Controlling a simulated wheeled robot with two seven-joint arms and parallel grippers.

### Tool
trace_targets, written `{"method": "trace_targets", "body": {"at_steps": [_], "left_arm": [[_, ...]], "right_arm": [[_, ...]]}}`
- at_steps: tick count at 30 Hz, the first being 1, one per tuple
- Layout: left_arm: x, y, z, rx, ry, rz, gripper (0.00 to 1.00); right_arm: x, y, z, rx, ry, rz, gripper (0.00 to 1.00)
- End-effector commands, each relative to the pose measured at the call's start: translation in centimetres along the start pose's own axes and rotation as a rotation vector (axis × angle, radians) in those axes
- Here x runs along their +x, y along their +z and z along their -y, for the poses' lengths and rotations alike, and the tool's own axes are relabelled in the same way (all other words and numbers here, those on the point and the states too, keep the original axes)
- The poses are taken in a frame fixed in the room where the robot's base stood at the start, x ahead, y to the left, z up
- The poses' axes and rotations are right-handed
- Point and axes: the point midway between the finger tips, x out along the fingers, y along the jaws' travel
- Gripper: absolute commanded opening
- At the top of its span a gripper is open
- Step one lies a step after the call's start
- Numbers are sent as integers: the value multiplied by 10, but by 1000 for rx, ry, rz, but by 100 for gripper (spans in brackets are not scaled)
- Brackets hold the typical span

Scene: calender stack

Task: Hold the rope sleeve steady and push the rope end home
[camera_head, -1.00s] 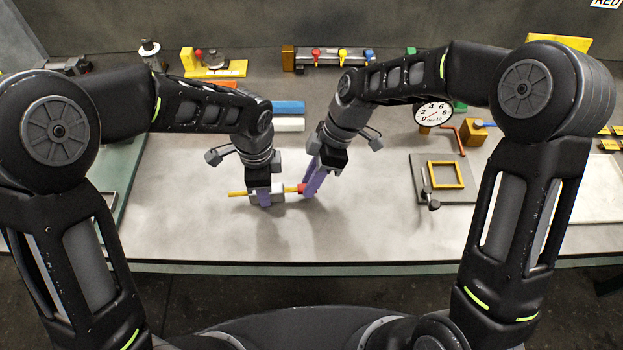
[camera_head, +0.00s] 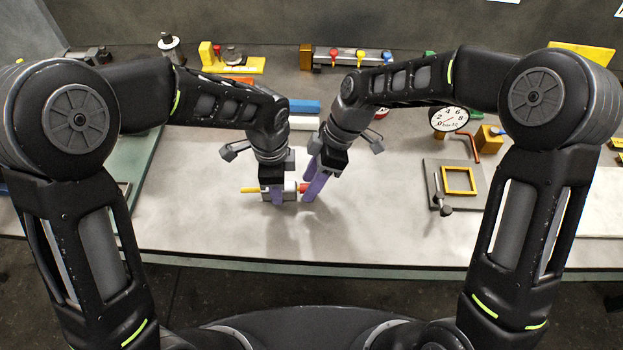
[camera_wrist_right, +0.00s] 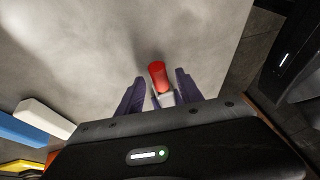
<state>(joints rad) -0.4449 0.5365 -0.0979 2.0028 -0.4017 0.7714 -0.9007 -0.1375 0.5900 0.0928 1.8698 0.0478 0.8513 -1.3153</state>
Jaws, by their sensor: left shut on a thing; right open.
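The grey rope sleeve (camera_head: 266,196) is low over the front middle of the table, mostly covered by my left gripper (camera_head: 277,196), which is shut on it. A yellow rope length (camera_head: 249,190) sticks out of its left side. The red rope end (camera_head: 303,187) is at the sleeve's right side, close to it. My right gripper (camera_head: 313,188) is open at the red end. In the right wrist view the red end (camera_wrist_right: 158,76) lies between the two purple fingers, with a gap on each side. A pale piece (camera_wrist_right: 166,99) shows beneath it. Any contact with the sleeve is hidden.
A blue bar (camera_head: 305,106) and a white bar (camera_head: 304,123) lie behind the grippers. A grey plate with a yellow frame (camera_head: 459,180) and a small lever stands at right. A dial gauge (camera_head: 448,119) is behind it.

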Motion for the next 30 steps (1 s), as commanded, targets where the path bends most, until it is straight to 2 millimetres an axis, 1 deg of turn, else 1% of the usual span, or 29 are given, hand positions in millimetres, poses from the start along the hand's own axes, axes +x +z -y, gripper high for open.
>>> {"method": "trace_targets", "body": {"at_steps": [5, 8, 18, 21, 25, 30], "left_arm": [[0, 1, 0, -1, 0, 1, 0], [0, 1, 0, -1, 0, 1, 0], [0, 1, 0, -1, 0, 1, 0], [0, 1, 0, -1, 0, 1, 0], [0, 1, 0, -1, 0, 1, 0], [0, 1, 0, -1, 0, 1, 0]], "right_arm": [[-11, 0, -1, 1, 4, -1, 43], [-25, 0, -2, 1, 5, -1, 43], [-93, 0, -1, 0, 5, -1, 43], [-107, 0, -1, 0, 3, -1, 43], [-118, 0, 0, 0, 2, 0, 43], [-120, 0, 0, 0, 0, 0, 43]]}}
